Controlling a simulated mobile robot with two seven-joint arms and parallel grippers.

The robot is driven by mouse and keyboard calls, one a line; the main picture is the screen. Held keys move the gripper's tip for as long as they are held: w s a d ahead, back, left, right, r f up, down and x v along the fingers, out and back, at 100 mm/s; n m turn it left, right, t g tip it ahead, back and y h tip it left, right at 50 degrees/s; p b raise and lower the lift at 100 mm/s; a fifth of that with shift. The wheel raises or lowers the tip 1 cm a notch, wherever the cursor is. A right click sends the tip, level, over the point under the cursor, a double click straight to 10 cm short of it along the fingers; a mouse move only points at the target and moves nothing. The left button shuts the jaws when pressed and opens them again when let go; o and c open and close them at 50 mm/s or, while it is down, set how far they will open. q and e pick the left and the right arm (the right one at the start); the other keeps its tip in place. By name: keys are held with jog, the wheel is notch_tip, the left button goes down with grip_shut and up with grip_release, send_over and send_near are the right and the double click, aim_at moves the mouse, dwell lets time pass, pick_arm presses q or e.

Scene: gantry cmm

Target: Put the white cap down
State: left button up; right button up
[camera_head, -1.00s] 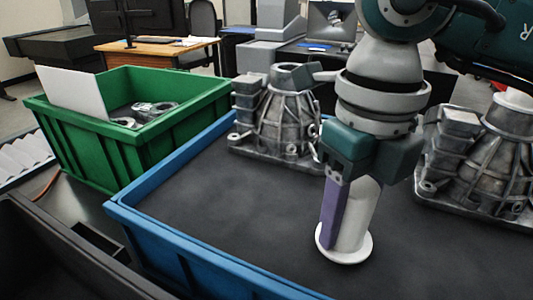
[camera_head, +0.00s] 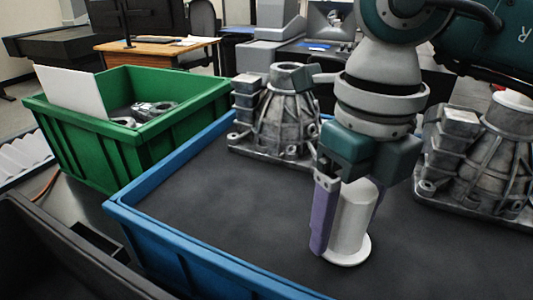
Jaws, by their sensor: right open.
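The white cap (camera_head: 351,228) stands upright in the camera_head view, its wide flange down on the dark floor of the blue bin (camera_head: 175,248). My right gripper (camera_head: 348,235) comes down from above around the cap. Its purple-padded finger stands left of the cap with a small gap, and the other finger is partly hidden behind the cap at its right. The gripper is open, and the cap rests on the bin floor between the fingers. My left gripper is not in view.
Grey metal housings stand in the blue bin, one behind the gripper (camera_head: 278,118) and one at the right (camera_head: 490,150). A green bin (camera_head: 115,155) with metal parts and a white panel stands at the left. The bin floor left of the cap is clear.

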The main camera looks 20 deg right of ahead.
notch_tip(320, 180, up, 12)
jog(key=shift+r+p, duration=0.1)
jog(key=shift+p, duration=0.45)
